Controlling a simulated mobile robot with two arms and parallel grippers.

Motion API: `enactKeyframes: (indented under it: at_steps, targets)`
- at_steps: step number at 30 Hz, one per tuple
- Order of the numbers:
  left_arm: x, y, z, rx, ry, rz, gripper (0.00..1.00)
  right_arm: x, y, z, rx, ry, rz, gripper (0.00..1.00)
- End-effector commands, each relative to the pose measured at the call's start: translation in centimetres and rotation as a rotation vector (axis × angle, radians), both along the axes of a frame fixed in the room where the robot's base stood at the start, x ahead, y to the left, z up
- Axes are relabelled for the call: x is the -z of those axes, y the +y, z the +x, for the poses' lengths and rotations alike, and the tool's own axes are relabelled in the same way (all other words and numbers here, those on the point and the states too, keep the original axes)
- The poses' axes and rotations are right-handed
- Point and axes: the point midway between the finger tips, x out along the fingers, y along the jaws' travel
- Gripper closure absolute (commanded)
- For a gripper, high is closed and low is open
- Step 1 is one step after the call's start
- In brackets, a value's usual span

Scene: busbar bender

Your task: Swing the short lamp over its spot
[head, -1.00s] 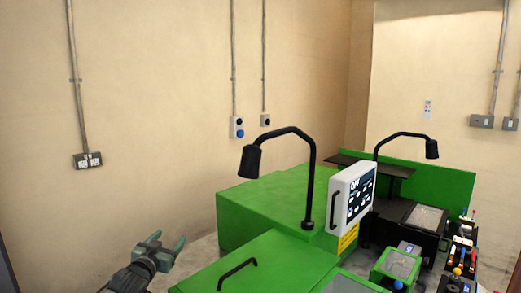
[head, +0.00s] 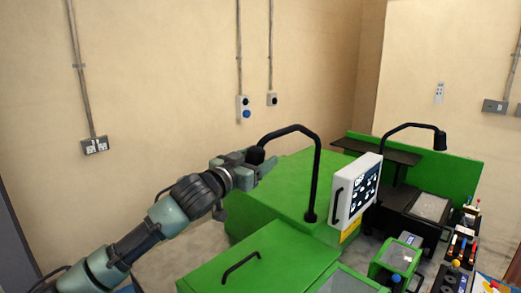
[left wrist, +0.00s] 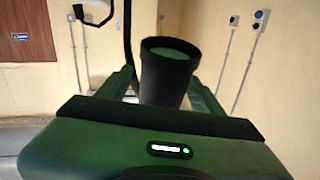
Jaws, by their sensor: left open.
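The nearer black lamp (head: 318,170) stands on the green machine, its bent arm reaching left to a dark head (head: 256,155). The second black lamp (head: 440,140) stands farther right, its head to the right. I cannot tell for sure which is called short. My left gripper (head: 262,166) is at the nearer lamp's head and partly hides it. In the left wrist view the lamp head (left wrist: 167,75) sits between the spread fingers; the jaws are open, and whether they touch it is unclear. My right gripper is not in view.
The green machine cover (head: 265,262) with a black handle lies below my left arm. A white control panel (head: 355,190) stands right of the lamp post. Coloured levers (head: 465,235) are at the far right.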

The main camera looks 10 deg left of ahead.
Motion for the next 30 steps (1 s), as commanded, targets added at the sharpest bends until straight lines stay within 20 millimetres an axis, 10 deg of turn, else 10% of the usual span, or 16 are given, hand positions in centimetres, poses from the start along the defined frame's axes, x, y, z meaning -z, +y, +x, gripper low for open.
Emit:
enactKeyframes:
  at_steps: [14, 22, 30]
  targets:
    - [0.1, -0.7, 1.9, 0.0, -0.001, 0.001, 0.33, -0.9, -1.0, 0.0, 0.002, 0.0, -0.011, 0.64]
    - [0.1, -0.7, 1.8, 0.0, 0.0, 0.0, 1.0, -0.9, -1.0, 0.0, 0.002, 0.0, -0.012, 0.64]
    - [0.2, -0.8, 2.0, -0.008, 0.0, -0.001, 1.0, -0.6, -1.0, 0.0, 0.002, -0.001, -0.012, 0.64]
